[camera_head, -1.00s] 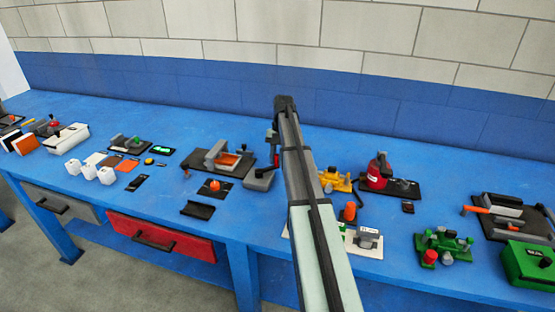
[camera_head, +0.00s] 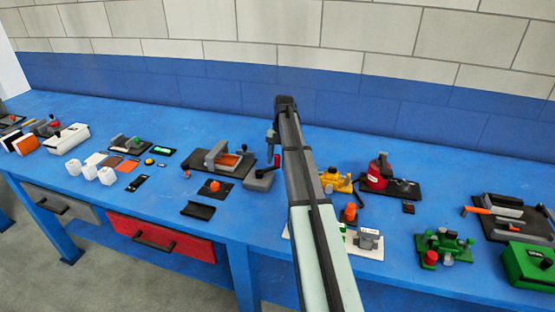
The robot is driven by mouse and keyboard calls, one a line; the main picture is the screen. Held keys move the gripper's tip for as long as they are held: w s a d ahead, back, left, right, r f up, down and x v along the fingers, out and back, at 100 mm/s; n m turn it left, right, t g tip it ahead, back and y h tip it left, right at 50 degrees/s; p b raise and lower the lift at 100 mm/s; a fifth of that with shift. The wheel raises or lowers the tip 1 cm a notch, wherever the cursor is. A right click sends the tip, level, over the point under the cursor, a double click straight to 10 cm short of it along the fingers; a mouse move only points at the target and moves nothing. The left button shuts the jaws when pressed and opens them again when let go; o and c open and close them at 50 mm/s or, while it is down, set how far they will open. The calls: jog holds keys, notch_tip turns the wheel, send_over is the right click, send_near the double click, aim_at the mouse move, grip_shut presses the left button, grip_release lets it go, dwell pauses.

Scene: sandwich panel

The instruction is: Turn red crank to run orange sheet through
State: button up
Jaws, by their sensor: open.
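The red crank handle (camera_head: 277,160) stands on a grey block (camera_head: 260,180) just left of my arm. The orange sheet (camera_head: 228,160) lies in a grey frame on a dark base, left of the crank. I take this to be the task's sheet; other orange pieces lie further left. My gripper (camera_head: 270,141) hangs at the far end of my arm, a little above and behind the red handle. It is open and appears apart from the handle, though the fingers are small and partly hidden by the arm.
An orange knob on a black plate (camera_head: 215,188) and a black tray (camera_head: 198,210) sit in front. A yellow device (camera_head: 335,180) and a red machine (camera_head: 377,170) stand right of my arm. White blocks (camera_head: 90,172) are at left. The blue wall rises behind the bench.

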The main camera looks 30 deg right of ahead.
jog(key=shift+w+d+r, duration=0.1)
jog(key=shift+w+r, duration=0.05)
jog(key=shift+r, duration=0.15)
jog(key=shift+w+d+r, duration=0.1)
jog(key=shift+w+d, duration=0.15)
jog(key=w+d, duration=0.7)
jog(key=d, duration=0.1)
jog(key=shift+w+d, duration=0.15)
jog(key=shift+w, duration=0.2)
